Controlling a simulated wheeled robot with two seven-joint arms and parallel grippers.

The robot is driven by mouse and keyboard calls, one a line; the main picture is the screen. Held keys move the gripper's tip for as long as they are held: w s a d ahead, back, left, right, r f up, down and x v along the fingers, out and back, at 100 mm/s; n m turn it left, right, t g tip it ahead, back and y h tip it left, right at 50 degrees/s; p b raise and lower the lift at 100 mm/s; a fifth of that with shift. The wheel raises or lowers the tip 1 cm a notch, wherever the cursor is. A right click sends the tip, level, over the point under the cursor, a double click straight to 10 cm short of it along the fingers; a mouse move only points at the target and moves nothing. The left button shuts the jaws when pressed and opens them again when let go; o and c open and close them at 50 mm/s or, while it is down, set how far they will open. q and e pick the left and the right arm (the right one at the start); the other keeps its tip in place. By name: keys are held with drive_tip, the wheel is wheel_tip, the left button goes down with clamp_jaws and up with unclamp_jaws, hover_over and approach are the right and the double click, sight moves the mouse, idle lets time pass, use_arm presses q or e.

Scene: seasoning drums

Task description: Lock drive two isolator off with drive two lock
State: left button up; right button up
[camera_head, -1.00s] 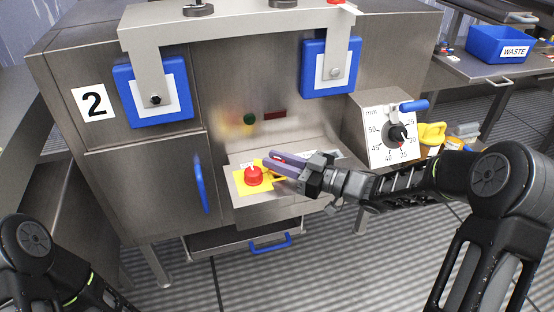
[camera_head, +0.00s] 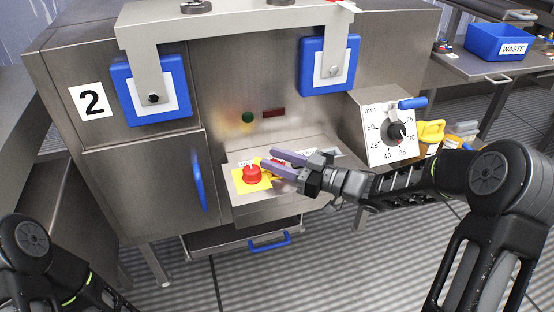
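The machine marked 2 (camera_head: 92,102) has a sloped control panel at its front. A round red knob (camera_head: 252,173) sits on a yellow plate (camera_head: 240,186) on this panel; it looks like the isolator. My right gripper (camera_head: 268,158) is just right of and above the knob, its two purple fingers apart. A small red thing (camera_head: 277,162), perhaps the lock, shows between the fingers, with a bit of yellow beside it. The fingers partly hide it, and I cannot tell whether it is fastened to anything. My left arm shows at the lower left; its gripper is out of view.
A dial box (camera_head: 390,128) with a black knob and blue handle stands right of the panel. A blue waste bin (camera_head: 497,43) stands on the right bench. A blue door handle (camera_head: 197,182) is left of the panel.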

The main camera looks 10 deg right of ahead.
sight(284, 163)
drive_tip(key=shift+s, duration=0.25)
drive_tip(key=p+v, duration=0.1)
drive_tip(key=v, duration=0.5)
drive_tip(key=shift+s+d, duration=0.1)
drive_tip(key=shift+d, duration=0.2)
drive_tip(key=shift+s+d+p, duration=0.3)
drive_tip(key=shift+d, duration=0.05)
